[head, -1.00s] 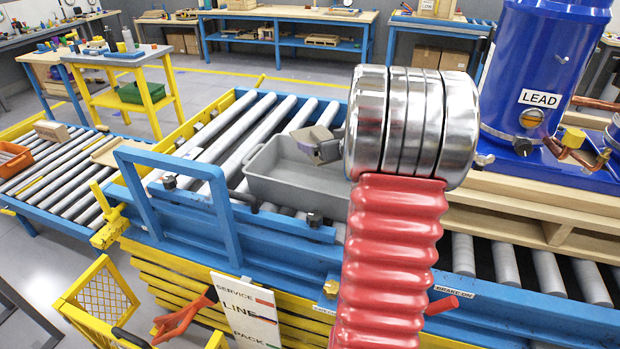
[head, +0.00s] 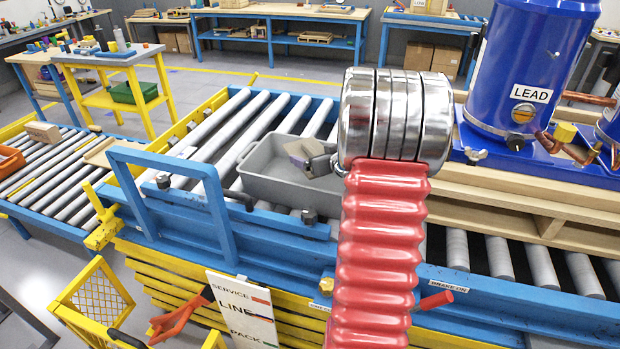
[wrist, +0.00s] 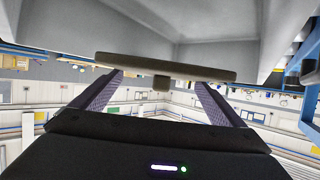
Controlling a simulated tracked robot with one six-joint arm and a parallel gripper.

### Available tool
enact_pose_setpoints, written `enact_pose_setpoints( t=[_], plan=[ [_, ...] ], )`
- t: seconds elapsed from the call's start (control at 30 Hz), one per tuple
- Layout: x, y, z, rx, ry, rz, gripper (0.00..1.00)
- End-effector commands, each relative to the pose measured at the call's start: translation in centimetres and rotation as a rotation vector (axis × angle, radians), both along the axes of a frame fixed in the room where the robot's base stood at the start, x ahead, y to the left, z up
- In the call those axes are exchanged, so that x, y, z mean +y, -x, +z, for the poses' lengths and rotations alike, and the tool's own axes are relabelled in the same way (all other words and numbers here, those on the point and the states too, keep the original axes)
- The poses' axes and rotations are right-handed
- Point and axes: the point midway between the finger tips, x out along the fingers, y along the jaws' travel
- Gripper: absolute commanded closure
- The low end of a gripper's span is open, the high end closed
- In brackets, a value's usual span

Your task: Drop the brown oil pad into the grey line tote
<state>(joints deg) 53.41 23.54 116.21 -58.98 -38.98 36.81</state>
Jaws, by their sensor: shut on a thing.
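The brown oil pad (head: 299,152) is a small flat slab held in my gripper (head: 312,161). In the wrist view, the pad (wrist: 165,66) lies across both fingertips of my gripper (wrist: 160,82), which is shut on it. The grey line tote (head: 265,188) is an open, shallow box on the roller conveyor. In the head view the pad shows against the inside of the tote, toward its right. My silver wrist and red arm hide the tote's right end. In the wrist view, the tote's grey walls (wrist: 230,52) fill the top.
A blue guard frame (head: 215,195) stands at the tote's near left. An orange bin (head: 10,160) and a cardboard box (head: 42,132) sit on the left rollers.

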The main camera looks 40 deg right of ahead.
Motion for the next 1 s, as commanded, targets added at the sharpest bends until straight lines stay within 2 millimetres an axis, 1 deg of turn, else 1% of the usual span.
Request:
enact_pose_setpoints(
  t=[0.13,0.37,0.4,0.47,0.77,0.87,1.0],
  plan=[
    [0.0,0.0,-0.4,-0.001,0.0,0.0,0.29],
    [0.0,0.0,-0.4,-0.002,0.001,0.0,0.29],
    [0.0,-0.1,-0.4,-0.001,0.0,0.0,0.05],
    [0.1,-0.1,-0.4,-0.001,0.001,0.001,0.01],
    [0.1,0.0,-0.3,-0.001,0.001,0.001,0.0],
    [0.2,0.4,-0.2,-0.002,0.001,0.0,0.0],
    [0.5,1.5,0.4,-0.002,0.002,-0.001,0.0]
  ],
)
